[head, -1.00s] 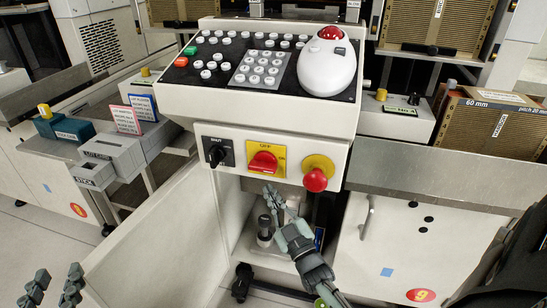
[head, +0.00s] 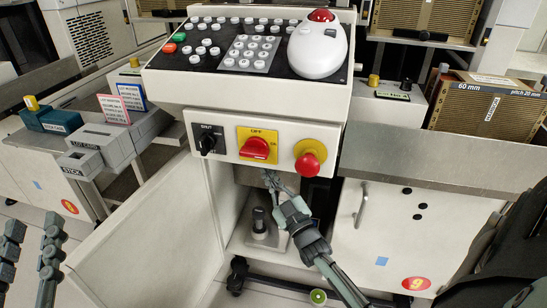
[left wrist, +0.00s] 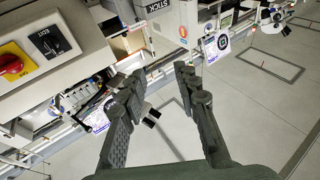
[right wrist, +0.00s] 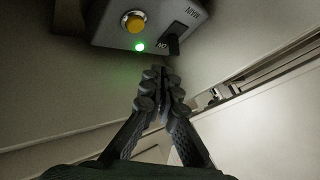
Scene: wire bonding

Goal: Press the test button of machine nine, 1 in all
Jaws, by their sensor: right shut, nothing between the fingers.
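A round red sticker reading 9 (head: 416,283) is on the white cabinet at lower right. The right wrist view shows a grey box with a round yellow button (right wrist: 133,21), a lit green lamp (right wrist: 139,47) and a black switch (right wrist: 174,38) marked MAIN and ON. My right gripper (right wrist: 160,75) is shut and empty, its tips just below this box. In the head view my right gripper (head: 270,178) reaches under the front control panel (head: 225,155). My left gripper (head: 30,240) is open and empty at lower left; it also shows in the left wrist view (left wrist: 160,85). I see no readable test label.
The panel carries a black switch (head: 207,139), a red rotary switch (head: 255,148) and a red mushroom button (head: 310,160). A black cylinder (head: 259,221) stands below it. An open white door (head: 150,235) is at left. A box with a yellow knob (head: 373,81) is at right.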

